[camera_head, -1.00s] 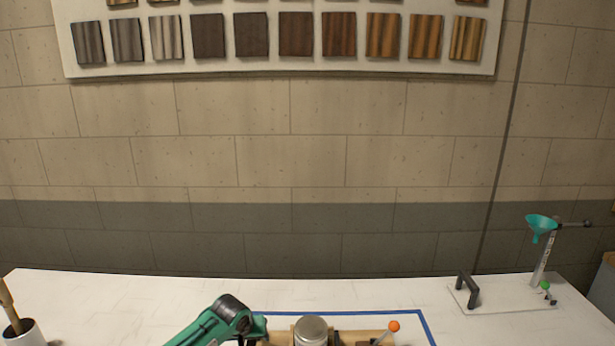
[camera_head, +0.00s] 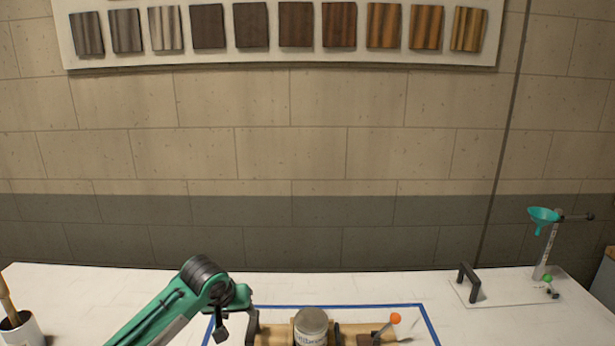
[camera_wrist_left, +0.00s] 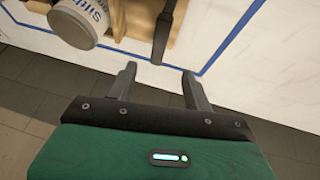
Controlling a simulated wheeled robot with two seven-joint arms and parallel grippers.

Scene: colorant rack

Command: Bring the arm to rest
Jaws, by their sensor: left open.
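My left arm (camera_head: 185,300), green with black joints, comes in from the lower left in the head view, beside the wooden rack. My left gripper (camera_wrist_left: 158,82) shows in the left wrist view with its two grey fingers apart and nothing between them. It is near the table's front edge, apart from the labelled can (camera_wrist_left: 78,22). The can also shows in the head view (camera_head: 311,328), standing at the wooden rack (camera_head: 273,333). The rack's lower part is cut off. My right gripper is not in view.
Blue tape (camera_head: 428,322) outlines the work area on the white table (camera_head: 110,290). A dark bar (camera_wrist_left: 164,32) rises close to the left fingers. A teal funnel (camera_head: 543,216) on a stand is at right, a brush cup (camera_head: 20,330) at left.

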